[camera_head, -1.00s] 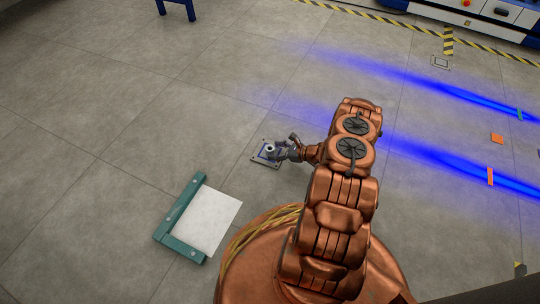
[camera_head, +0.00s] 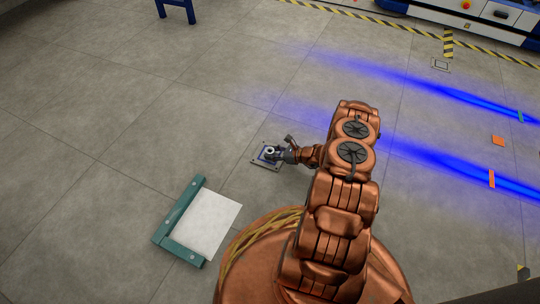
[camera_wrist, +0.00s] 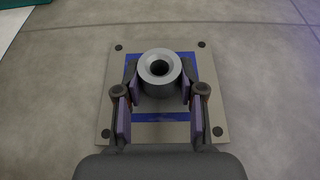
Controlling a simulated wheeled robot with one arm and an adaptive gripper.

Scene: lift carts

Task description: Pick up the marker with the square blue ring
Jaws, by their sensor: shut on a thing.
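The marker is a beige square plate (camera_wrist: 120,60) with a square blue ring (camera_wrist: 160,117) and a grey hollow post (camera_wrist: 160,66) standing up from its middle. In the head view the marker (camera_head: 257,165) lies flat at floor level, partly hidden by my arm's end. My gripper (camera_wrist: 160,88) is shut on the post, one finger on each side. It also shows in the head view (camera_head: 273,152), reaching in from the right. I cannot tell any gap between plate and floor.
A teal L-shaped frame with a white panel (camera_head: 214,222) lies at the lower left. Another small plate with a dark square ring (camera_head: 440,64) lies at the back right. Orange pieces (camera_head: 498,140) lie at the right. A blue stand (camera_head: 176,8) is at the back. Grey floor is clear at left.

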